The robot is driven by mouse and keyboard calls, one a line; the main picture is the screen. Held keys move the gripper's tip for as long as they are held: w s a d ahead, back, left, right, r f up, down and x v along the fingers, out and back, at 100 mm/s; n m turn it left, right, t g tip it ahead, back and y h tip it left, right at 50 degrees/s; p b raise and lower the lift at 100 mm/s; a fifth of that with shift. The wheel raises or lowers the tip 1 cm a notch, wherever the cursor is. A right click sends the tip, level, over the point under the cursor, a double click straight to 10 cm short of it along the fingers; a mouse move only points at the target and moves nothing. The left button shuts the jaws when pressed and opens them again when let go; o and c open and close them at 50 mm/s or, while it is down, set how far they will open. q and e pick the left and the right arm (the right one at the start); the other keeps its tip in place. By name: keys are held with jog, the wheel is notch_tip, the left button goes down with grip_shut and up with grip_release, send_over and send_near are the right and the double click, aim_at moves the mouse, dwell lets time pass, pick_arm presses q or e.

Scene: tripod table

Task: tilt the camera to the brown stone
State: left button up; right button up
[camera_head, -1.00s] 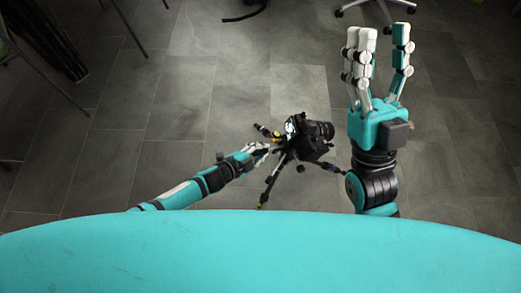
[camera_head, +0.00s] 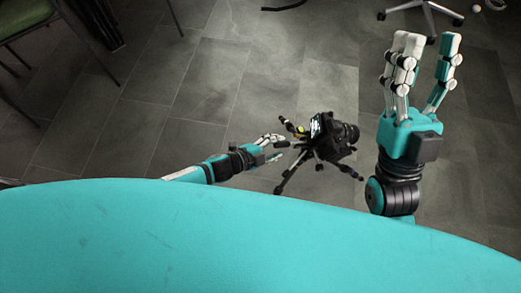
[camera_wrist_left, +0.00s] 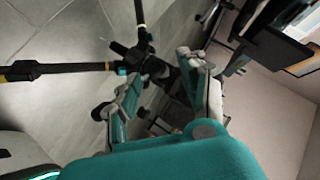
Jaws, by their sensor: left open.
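A black camera (camera_head: 334,136) sits on top of a black tripod (camera_head: 290,174) standing on the floor. In the head view its lens points right and its lit screen faces left. My left gripper (camera_head: 279,147) is just left of the tripod's head, fingers parted towards it. In the left wrist view the fingers of my left gripper (camera_wrist_left: 168,75) are apart, with the dark tripod head (camera_wrist_left: 148,60) close to their tips. Whether they touch it I cannot tell. My right gripper (camera_head: 423,72) is raised right of the camera, fingers spread and empty. I see no brown stone.
Grey tiled floor (camera_head: 215,85) lies open around the tripod. A green-seated chair (camera_head: 25,17) is at the top left. A wheeled chair base (camera_head: 425,12) is at the top right. In the left wrist view dark furniture (camera_wrist_left: 275,50) stands at the upper right.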

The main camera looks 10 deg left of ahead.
pick_arm(q)
jog(key=v, duration=0.8)
jog(key=shift+s+a+r, duration=0.15)
jog(key=shift+r, duration=0.05)
